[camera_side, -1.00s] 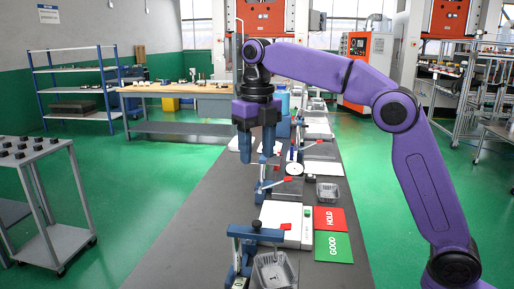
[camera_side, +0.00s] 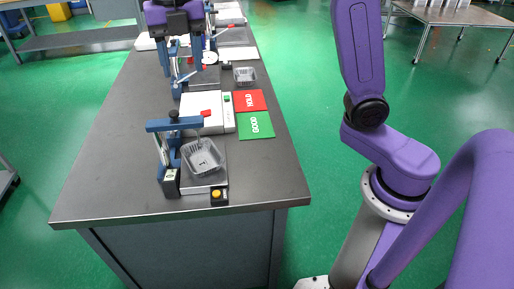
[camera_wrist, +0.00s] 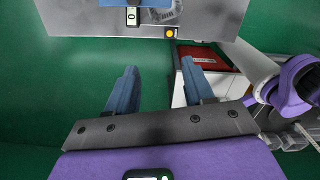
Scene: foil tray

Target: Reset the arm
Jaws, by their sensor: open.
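My gripper (camera_side: 180,66) shows at the top of the side view, above the far part of the bench. Its two blue fingers point down, apart, with nothing seen between them. In the wrist view my gripper (camera_wrist: 158,76) is also open and empty. A silvery foil tray (camera_side: 203,158) sits at the blue-barred fixture (camera_side: 174,125) near the bench's front end. A second, smaller tray (camera_side: 245,76) lies further back. My gripper is apart from both trays.
A green GOOD card (camera_side: 256,126) and a red HOLD card (camera_side: 250,100) lie beside a white panel (camera_side: 202,113). The bench's left side (camera_side: 105,165) is bare.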

